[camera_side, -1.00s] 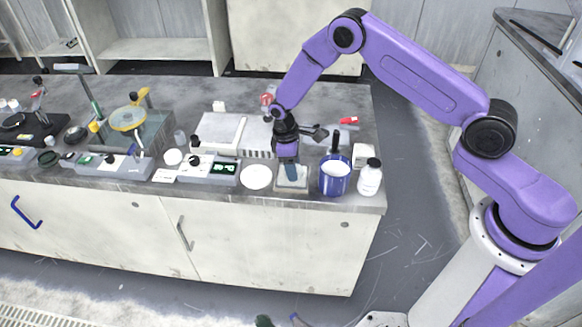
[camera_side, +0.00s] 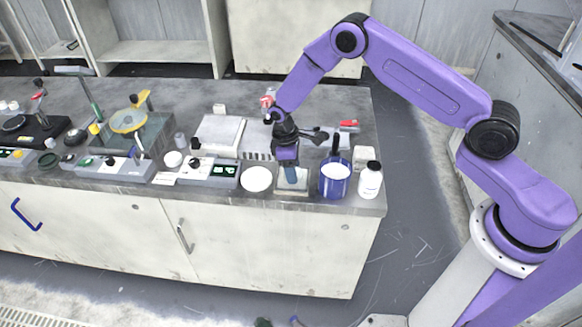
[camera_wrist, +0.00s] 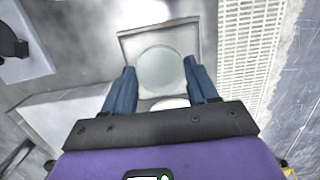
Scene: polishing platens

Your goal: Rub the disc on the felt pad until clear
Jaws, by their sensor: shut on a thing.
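My gripper (camera_side: 291,180) points down over the pale square felt pad (camera_side: 280,191) at the bench's front edge. In the wrist view, my two blue fingers (camera_wrist: 160,78) close on opposite sides of a pale grey-green round disc (camera_wrist: 162,68). The disc lies flat over the square pad (camera_wrist: 131,45), whose border shows around it. I cannot tell whether the disc touches the pad. In the side view, the fingers hide the disc.
A white round dish (camera_side: 257,179) stands just left of the pad. A blue-and-white cup (camera_side: 335,182) and a white bottle with a black cap (camera_side: 370,181) stand close on the right. Grey instrument boxes (camera_side: 210,173) are further left. The bench edge is directly in front.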

